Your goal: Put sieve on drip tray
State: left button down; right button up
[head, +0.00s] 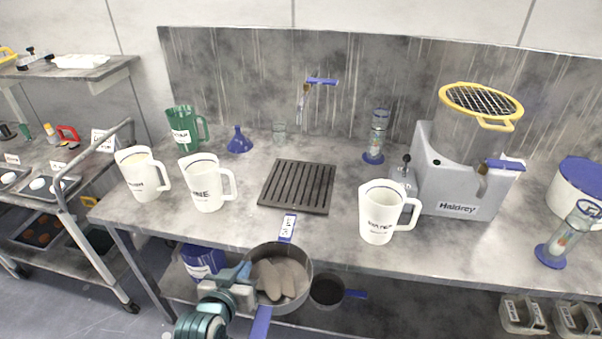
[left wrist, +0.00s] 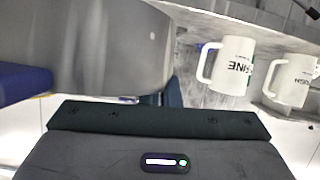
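A round steel vessel (head: 306,282) with blue handles and grey-beige lumps inside hangs in front of the table edge. I take it for the sieve; its bottom and any mesh are hidden. My left gripper (head: 245,283) is at its left rim and appears shut on it; the fingertips are hard to make out. The vessel's wall (left wrist: 95,45) fills the upper left of the left wrist view. The drip tray (head: 297,186), dark and ribbed, lies bare on the table, beyond the vessel. My right gripper is not in view.
Two white jugs (head: 206,184) (head: 141,174) stand left of the tray, another white jug (head: 380,212) right of it. A grey machine (head: 455,190) carries a yellow-rimmed grid (head: 481,100). A tap (head: 306,95) rises behind the tray. A small pan (head: 327,291) sits on the lower shelf.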

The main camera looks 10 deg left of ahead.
aim_at(300, 182)
jog(key=i+l, duration=0.1)
jog(key=i, duration=0.8)
